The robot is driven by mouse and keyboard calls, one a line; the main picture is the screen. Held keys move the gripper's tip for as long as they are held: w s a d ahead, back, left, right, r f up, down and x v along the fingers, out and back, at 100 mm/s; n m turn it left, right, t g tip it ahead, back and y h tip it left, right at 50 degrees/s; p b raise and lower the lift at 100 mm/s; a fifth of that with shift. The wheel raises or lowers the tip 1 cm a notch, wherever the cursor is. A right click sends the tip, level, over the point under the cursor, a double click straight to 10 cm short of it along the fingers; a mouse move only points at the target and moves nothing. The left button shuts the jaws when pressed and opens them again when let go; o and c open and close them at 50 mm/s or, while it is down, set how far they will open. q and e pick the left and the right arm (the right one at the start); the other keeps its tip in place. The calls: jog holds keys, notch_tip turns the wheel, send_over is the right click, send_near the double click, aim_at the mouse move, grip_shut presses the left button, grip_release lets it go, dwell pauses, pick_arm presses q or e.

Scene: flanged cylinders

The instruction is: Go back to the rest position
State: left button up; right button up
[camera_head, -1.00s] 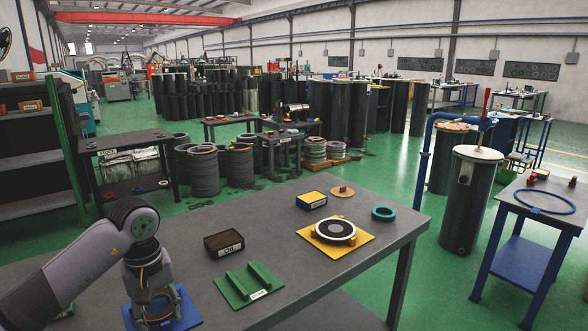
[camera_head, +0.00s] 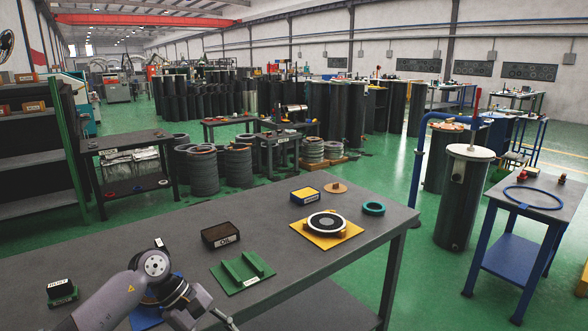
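My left gripper (camera_head: 228,322) is low in the head view at the table's near side, just right of a blue plate (camera_head: 146,318) that my arm mostly hides. Only its fingertip area shows at the bottom edge, so its opening is unclear. My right gripper is not in view. On the grey table (camera_head: 120,247) lie a green plate with two ridges (camera_head: 243,272), a dark box labelled OIL (camera_head: 221,235) and a yellow plate (camera_head: 314,242) bearing a black-and-white flanged ring (camera_head: 326,223).
A small green labelled box (camera_head: 61,292) stands at the table's left. A yellow-topped box (camera_head: 305,195), an orange disc (camera_head: 335,187) and a teal ring (camera_head: 373,208) lie at the back right. A blue-legged table (camera_head: 545,205) stands to the right, beyond green floor.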

pick_arm(q)
jog(key=w+d+f+n+t+h, duration=0.4)
jog(key=d+f+n+t+h, duration=0.4)
jog(key=n, duration=1)
jog(key=s+a+f+n+t+y, duration=0.2)
jog(key=a+f+n+t+y, duration=0.3)
jog(key=f+n, duration=0.65)
jog(key=s+a+f+n+y, duration=0.3)
jog(key=a+f+n, duration=0.3)
jog(key=f+n, duration=0.5)
jog(key=s+a+f+n+g+y, duration=0.2)
jog(key=s+a+f+n+y, duration=0.15)
jog(key=s+f, duration=0.55)
jog(key=s+a+f+n+g+y, duration=0.25)
jog(key=s+f+n, duration=0.25)
jog(key=s+f, duration=0.4)
jog(key=s+f+n+g, duration=0.3)
jog(key=s+n, duration=0.1)
jog(key=s, duration=0.9)
jog(key=s+f+n+g+y, duration=0.1)
jog(key=s+f+n+g, duration=0.2)
jog(key=s, duration=1.1)
jog(key=shift+a+f+n, duration=0.15)
jog(key=shift+f+n, duration=0.45)
